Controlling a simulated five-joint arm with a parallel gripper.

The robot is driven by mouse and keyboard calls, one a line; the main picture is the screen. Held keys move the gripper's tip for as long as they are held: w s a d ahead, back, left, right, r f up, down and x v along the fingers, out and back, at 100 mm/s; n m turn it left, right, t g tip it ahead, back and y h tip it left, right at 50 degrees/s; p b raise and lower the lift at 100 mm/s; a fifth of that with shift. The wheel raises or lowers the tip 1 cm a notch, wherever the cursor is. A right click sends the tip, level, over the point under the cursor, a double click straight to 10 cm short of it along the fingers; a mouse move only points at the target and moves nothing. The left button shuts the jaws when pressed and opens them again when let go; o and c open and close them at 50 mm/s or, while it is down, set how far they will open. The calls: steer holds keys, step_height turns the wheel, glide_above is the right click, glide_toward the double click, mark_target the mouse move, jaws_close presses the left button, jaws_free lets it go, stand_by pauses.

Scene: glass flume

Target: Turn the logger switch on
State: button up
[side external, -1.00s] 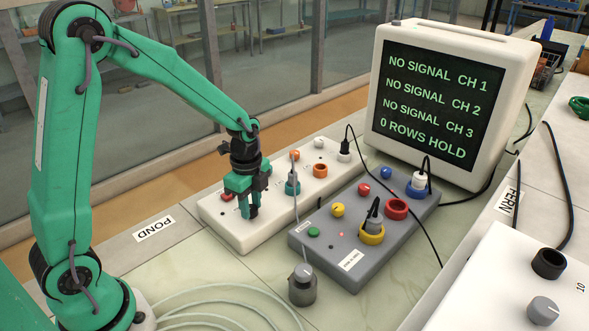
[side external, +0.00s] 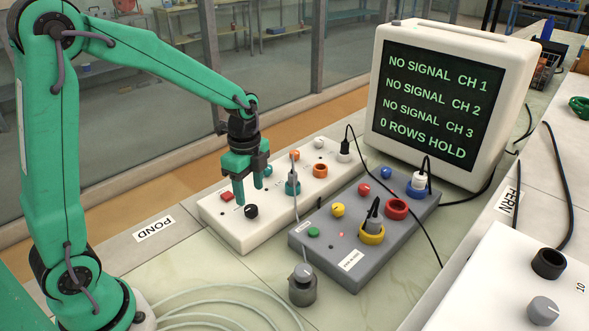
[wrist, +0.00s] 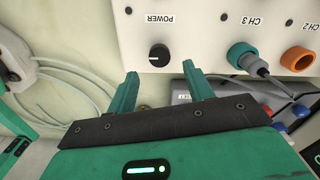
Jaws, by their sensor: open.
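A black round knob (side external: 251,211) sits at the near end of a white box (side external: 229,232). In the wrist view the knob (wrist: 159,54) is beside the label POWER (wrist: 160,19), with a pale mark on its top; its exact setting is hard to tell. A small dark dot (wrist: 128,10) near the label looks unlit. My gripper (side external: 249,195) is open and empty, fingers pointing down, a little above the knob. In the wrist view the knob appears just beyond the gap between the fingertips (wrist: 160,72). No part of the knob is held.
A cable plugs into the teal socket (side external: 293,187) on the white box. A red button (side external: 227,197) is near the knob. A grey box (side external: 365,265) with plugs stands right. The monitor (side external: 440,100) reads NO SIGNAL and 0 ROWS HOLD. Loose tubing (side external: 215,300) lies in front.

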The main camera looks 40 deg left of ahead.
mark_target(249, 210)
steer(key=shift+r, duration=1.45)
steer(key=shift+s+r, duration=0.1)
steer(key=s+d+r+n+t, duration=0.1)
steer(key=s+r+n+t, duration=0.1)
steer(key=s+r+n, duration=0.3)
steer(key=s+d+r+n+t, duration=0.1)
steer(key=s+r+n+t, duration=0.2)
steer(key=s+n, duration=0.7)
steer(key=shift+s+d+r+t, duration=0.2)
steer(key=shift+s+r+t, duration=0.1)
steer(key=shift+r, duration=0.55)
steer(key=shift+w+r, duration=0.1)
steer(key=shift+w, duration=0.1)
steer(key=shift+c, duration=0.2)
